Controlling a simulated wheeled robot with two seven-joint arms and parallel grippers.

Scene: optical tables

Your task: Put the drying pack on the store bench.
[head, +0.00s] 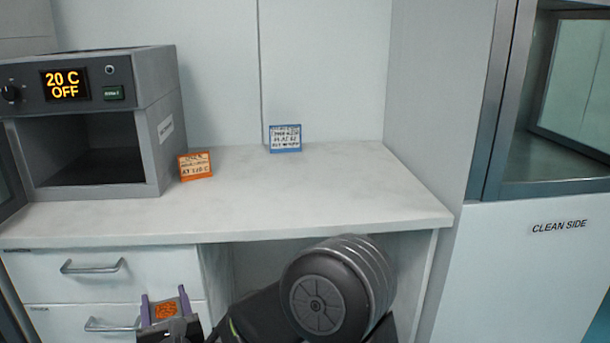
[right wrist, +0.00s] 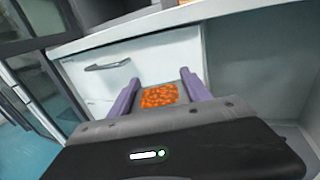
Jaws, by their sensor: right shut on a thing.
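The drying pack (head: 166,309) is a small packet with an orange, beaded-looking face. My right gripper (head: 164,304) is shut on it, with a purple finger on each side, low in front of the bench drawers. In the right wrist view the pack (right wrist: 158,96) sits between the two purple fingers (right wrist: 158,90). A white bench (head: 310,195) stands ahead, above and beyond the gripper. I cannot read a label that names it the store bench. My left gripper is not in view.
A grey oven (head: 160,110) reading "20 C OFF" stands open on the bench's left. An orange card (head: 195,166) and a blue card (head: 285,138) stand on the top; its middle and right are clear. A "CLEAN SIDE" cabinet (head: 545,260) is at right.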

